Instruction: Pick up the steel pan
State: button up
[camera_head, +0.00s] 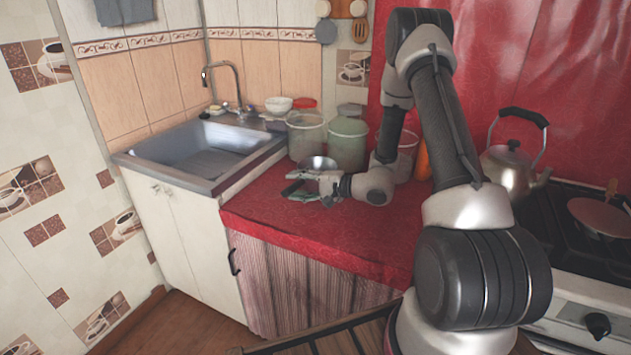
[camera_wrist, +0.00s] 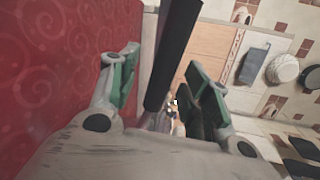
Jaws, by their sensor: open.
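The steel pan (camera_head: 318,163) is a small shiny bowl shape on the red counter, in front of the jars in the head view. My gripper (camera_head: 297,190) is low over the counter, just in front of the pan, and partly covers it. The pan's handle cannot be made out in the head view. In the wrist view a long black bar, which looks like the pan's handle (camera_wrist: 174,55), runs between the two green-padded fingers of my gripper (camera_wrist: 163,85). The fingers are apart, with gaps on both sides of the bar. I cannot tell whether it is fully between the pads.
Glass jars (camera_head: 347,143) stand close behind the pan. The sink (camera_head: 205,150) is to the left. A kettle (camera_head: 508,168) and a stove (camera_head: 570,225) are to the right. The front of the red counter (camera_head: 320,232) is clear.

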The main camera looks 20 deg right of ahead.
jog(key=shift+w+a, duration=0.1)
jog(key=shift+a, duration=0.05)
grip_shut()
jog(key=shift+r, duration=0.15)
dwell(0.5)
